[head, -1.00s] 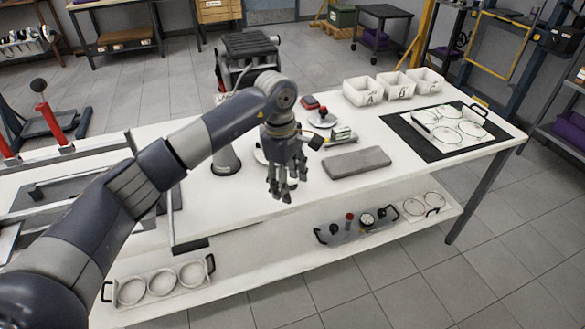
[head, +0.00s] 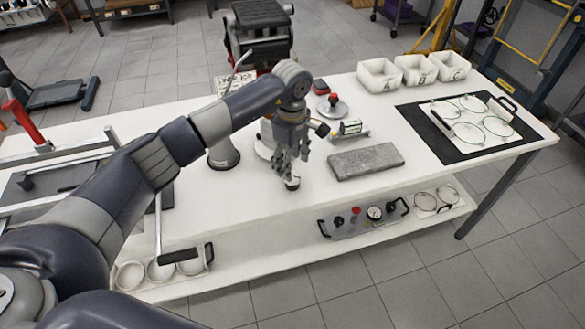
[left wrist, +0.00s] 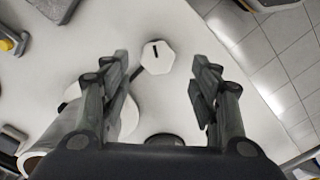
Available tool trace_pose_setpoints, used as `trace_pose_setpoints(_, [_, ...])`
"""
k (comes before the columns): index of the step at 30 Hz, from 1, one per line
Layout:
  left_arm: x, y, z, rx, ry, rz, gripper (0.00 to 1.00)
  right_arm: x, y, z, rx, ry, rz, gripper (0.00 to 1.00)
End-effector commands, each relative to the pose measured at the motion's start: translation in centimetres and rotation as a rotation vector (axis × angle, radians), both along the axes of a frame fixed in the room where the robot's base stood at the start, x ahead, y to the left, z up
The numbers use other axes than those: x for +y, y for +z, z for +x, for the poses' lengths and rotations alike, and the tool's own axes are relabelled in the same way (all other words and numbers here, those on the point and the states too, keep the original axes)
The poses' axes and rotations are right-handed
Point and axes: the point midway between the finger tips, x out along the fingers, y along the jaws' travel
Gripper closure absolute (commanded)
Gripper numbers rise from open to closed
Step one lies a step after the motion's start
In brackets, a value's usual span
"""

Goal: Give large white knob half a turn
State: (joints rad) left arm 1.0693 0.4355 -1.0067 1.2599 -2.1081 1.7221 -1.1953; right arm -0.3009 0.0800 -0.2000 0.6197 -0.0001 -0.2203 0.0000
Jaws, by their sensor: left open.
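The large white knob (left wrist: 158,57) is many-sided, with a short dark mark on its top in the left wrist view. In the head view the knob (head: 293,186) shows just below my fingers, near the table's front edge, partly hidden by them. My left gripper (head: 290,168) points down over it, open and empty. In the left wrist view the gripper (left wrist: 159,72) has its fingers apart on either side of the knob, with gaps to both. Whether the fingertips are down at the knob's height is hard to tell. My right gripper is not in view.
A grey block (head: 366,161) lies right of the gripper on the white table (head: 240,197). A small device with a green part (head: 350,128) and a round piece with a red top (head: 333,107) stand behind. White bins (head: 413,72) and a dark mat (head: 452,157) are farther right.

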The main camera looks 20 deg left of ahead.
Motion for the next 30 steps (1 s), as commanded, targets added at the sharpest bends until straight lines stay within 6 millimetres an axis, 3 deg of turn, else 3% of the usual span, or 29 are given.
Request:
trace_pose_setpoints(3, [-0.1,-2.1,-0.1,0.004,0.001,-0.001,0.44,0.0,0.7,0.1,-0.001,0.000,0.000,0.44])
trace_pose_setpoints(9, [-0.1,-4.3,0.0,0.001,0.000,-0.002,0.44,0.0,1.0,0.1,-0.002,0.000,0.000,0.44])
trace_pose_setpoints(20, [-0.1,-4.8,0.0,-0.001,-0.001,0.000,0.44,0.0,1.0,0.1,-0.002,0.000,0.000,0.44])
trace_pose_setpoints(26, [-0.1,-4.8,0.0,-0.001,0.000,0.000,0.88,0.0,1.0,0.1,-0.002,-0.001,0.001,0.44])
trace_pose_setpoints(30, [0.0,-4.8,0.0,-0.001,0.000,0.000,0.88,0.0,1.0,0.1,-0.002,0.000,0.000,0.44])
